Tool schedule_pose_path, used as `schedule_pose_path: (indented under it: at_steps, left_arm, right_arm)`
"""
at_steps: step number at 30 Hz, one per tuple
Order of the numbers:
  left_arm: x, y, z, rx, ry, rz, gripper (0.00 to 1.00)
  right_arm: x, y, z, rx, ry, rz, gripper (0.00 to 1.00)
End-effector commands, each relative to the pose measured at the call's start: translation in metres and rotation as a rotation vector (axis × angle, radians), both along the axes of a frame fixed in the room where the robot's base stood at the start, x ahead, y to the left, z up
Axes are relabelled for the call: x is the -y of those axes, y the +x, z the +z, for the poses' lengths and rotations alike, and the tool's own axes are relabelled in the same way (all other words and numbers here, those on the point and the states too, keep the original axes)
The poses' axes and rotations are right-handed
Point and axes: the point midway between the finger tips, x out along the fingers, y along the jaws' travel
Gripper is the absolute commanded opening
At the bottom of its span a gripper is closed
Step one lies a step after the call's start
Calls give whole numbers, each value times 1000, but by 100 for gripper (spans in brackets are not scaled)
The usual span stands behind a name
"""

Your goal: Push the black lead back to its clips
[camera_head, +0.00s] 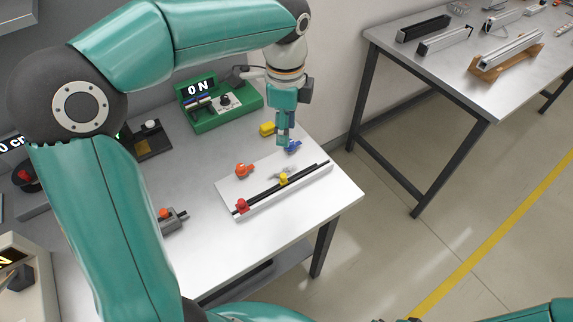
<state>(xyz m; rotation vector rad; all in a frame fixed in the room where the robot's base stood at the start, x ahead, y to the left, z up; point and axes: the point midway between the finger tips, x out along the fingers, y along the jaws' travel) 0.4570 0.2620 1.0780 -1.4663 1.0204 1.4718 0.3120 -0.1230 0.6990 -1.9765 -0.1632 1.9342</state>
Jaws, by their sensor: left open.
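A white board (228,187) lies near the front right corner of the grey table. A long black strip (308,174), seemingly the black lead, runs along its front edge. A red clip-like piece (241,206) is at its left end and a yellow one (283,179) is near its middle; contact is too small to tell. An orange piece (243,170), a pale grey piece (281,170) and a blue piece (294,147) sit farther back. My left gripper (284,143) points down, open, over the board's back edge beside the blue piece, apart from the strip. My right gripper is out of view.
A yellow block (267,129) is near my left gripper. A dark device with an orange knob (171,219) lies left of the board. A second table (478,95) stands across a floor gap.

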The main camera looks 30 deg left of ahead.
Motion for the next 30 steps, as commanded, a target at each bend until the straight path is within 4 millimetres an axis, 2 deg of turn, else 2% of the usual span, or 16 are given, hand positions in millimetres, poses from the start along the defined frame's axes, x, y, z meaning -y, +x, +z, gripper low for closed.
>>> schedule_pose_path:
  at_steps: [5, 8, 21, 25, 30]
  left_arm:
    - [-9, -7, -17, -4, 1, 23, 43]
    - [-11, -9, -34, -5, 2, 29, 43]
    - [-13, -11, -127, -5, -1, 34, 43]
    - [-12, -10, -147, -4, -1, 34, 43]
    - [-12, -10, -162, -2, -1, 34, 43]
  right_arm:
    - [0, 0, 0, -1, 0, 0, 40]
    - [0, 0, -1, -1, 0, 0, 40]
    - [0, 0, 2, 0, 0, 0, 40]
    - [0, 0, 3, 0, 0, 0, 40]
    - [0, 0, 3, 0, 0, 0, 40]
